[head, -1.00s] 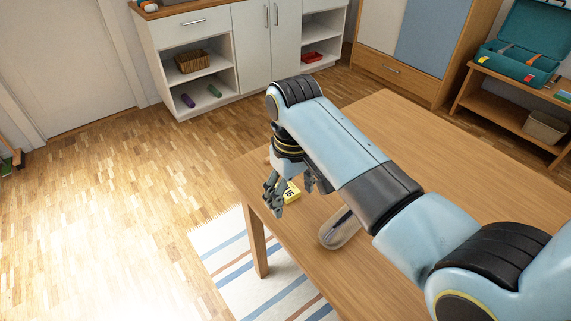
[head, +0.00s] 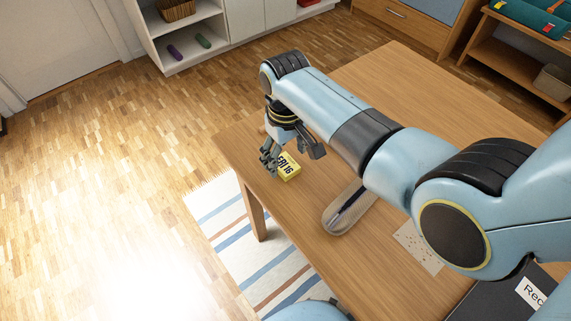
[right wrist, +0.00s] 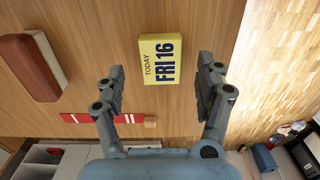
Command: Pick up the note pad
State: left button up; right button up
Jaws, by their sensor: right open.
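The note pad (head: 290,169) is a small yellow block marked FRI 16, lying on the wooden table near its left edge. In the right wrist view the note pad (right wrist: 161,57) lies ahead, in line with the gap between the fingers, with its label facing the camera. My right gripper (head: 293,161) is open and empty beside and above the note pad; its fingers (right wrist: 161,70) are spread on either side of the pad in that picture. I cannot tell how high the fingertips are above the table. My left gripper is not in view.
A speckled sheet (head: 418,246) and a dark labelled item (head: 510,295) lie nearer. The wrist view shows a brown block (right wrist: 30,65) and a red striped item (right wrist: 100,118). The table edge is close to the pad.

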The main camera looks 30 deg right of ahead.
aim_at(286, 166)
notch_tip(286, 166, down, 3)
jog(key=shift+r, duration=0.2)
jog(key=c, duration=1.2)
jog(key=shift+r, duration=0.15)
